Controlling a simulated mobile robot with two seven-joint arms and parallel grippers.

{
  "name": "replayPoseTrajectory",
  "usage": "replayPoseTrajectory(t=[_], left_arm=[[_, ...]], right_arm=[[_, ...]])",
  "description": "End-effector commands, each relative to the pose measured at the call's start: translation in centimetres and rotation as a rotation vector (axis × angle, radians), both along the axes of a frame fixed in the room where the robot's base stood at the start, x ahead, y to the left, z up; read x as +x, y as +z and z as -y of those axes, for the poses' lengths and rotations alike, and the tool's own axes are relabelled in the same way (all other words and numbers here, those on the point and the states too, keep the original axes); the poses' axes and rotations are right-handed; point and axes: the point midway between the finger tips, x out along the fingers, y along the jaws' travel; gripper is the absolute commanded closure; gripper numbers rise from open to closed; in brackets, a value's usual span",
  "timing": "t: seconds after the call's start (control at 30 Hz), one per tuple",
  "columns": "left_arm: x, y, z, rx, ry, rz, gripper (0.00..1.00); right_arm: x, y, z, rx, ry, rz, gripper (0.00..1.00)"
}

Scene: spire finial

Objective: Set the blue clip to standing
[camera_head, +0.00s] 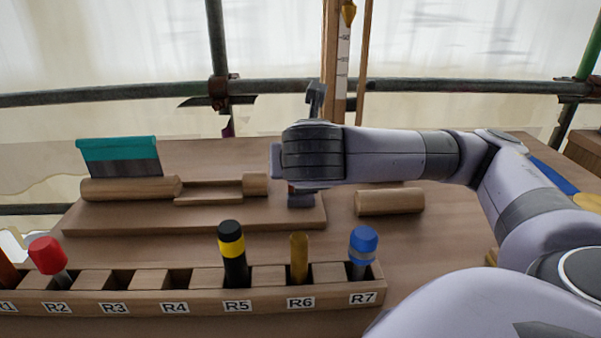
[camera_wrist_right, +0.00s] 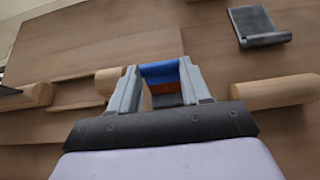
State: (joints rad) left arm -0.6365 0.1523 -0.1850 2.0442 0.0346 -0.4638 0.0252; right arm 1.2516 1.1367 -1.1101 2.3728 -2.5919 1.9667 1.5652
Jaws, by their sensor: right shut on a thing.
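The blue clip (camera_wrist_right: 160,72) sits between the two fingers of my right gripper (camera_wrist_right: 161,86) in the wrist view, with an orange-brown band below its blue part. In the head view my right gripper (camera_head: 302,188) is over the right end of a wooden base board, and the clip (camera_head: 301,201) shows only as a small dark bluish piece under the wrist. The right gripper is shut on the clip. Whether the clip touches the board is hidden. My left gripper is not in view.
The base board (camera_head: 190,215) carries dowel pieces and a teal-and-grey piece (camera_head: 120,156). A loose dowel (camera_head: 390,201) lies right. A labelled rack (camera_head: 200,302) with several coloured-top tools stands in front. A dark grey piece (camera_wrist_right: 258,25) lies beyond the gripper.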

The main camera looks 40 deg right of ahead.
Motion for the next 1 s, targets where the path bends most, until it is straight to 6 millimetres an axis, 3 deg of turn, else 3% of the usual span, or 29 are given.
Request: replayPoseTrajectory(t=[0.83, 0.87, 0.9, 1.0], left_arm=[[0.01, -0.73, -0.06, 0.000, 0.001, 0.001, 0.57], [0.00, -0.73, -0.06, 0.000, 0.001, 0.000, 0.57], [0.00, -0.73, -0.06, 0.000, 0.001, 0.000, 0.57], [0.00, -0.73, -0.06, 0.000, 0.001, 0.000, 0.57]], right_arm=[[-0.67, -0.12, -0.50, -0.087, -0.001, 0.099, 0.83], [-0.67, -0.12, -0.50, -0.087, -0.001, 0.099, 0.43], [-0.66, -0.12, -0.50, -0.087, -0.001, 0.099, 0.30], [-0.67, -0.14, -0.51, -0.086, 0.000, 0.099, 0.27]])
